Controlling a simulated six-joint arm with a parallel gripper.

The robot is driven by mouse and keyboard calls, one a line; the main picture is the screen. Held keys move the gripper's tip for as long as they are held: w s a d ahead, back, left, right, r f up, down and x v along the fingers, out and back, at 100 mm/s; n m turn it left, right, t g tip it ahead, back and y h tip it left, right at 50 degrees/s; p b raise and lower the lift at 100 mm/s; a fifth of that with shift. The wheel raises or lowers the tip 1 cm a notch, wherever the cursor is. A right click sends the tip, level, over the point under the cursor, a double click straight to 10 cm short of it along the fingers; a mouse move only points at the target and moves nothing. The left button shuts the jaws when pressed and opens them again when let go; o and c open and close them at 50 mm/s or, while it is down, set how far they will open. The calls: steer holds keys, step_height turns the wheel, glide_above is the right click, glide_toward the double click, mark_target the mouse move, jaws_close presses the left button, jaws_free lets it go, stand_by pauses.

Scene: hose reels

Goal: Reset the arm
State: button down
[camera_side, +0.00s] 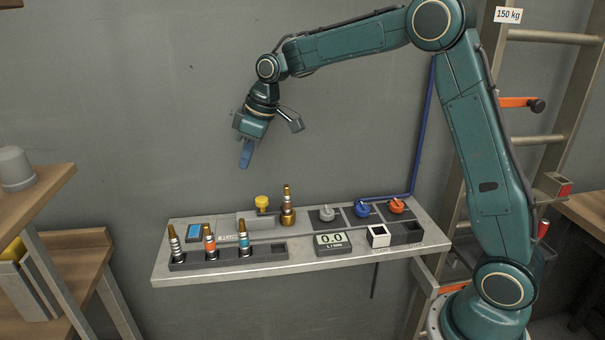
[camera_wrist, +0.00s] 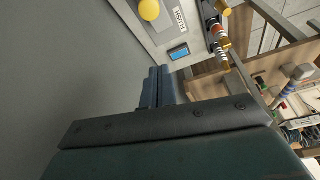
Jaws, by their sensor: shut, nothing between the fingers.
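My gripper (camera_side: 246,155) hangs in the air above the left part of the grey shelf (camera_side: 310,262), pointing down. Its blue fingers are shut with nothing between them. In the wrist view the closed fingers (camera_wrist: 161,88) show near the middle. The gripper is apart from everything on the shelf. My arm reaches over from the right.
A dark rack (camera_side: 215,259) holds several banded nozzles at the shelf's left front. Behind are a yellow knob (camera_side: 262,202), a brass fitting (camera_side: 288,215) and grey, blue and red valves. A flow display (camera_side: 332,241) and white box (camera_side: 378,236) stand in front. A ladder (camera_side: 545,140) is right.

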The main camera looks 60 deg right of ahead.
steer(key=shift+s+r, duration=0.1)
steer(key=s+r+m, duration=0.1)
steer(key=s+r, duration=0.2)
steer(key=s, duration=0.3)
steer(key=s+a+r+m+t+h, duration=0.1)
steer(key=s+r, duration=0.1)
steer(key=s, duration=0.4)
steer(key=s+r+m, duration=0.1)
steer(key=s+r, duration=0.2)
steer(key=s, duration=0.3)
steer(key=s+f+m+t+h, duration=0.1)
steer(key=s+f+m, duration=0.2)
steer(key=s, duration=1.3)
steer(key=shift+s+d+f, duration=0.35)
steer(key=shift+d+f, duration=0.1)
steer(key=c, duration=2.1)
jaws_free()
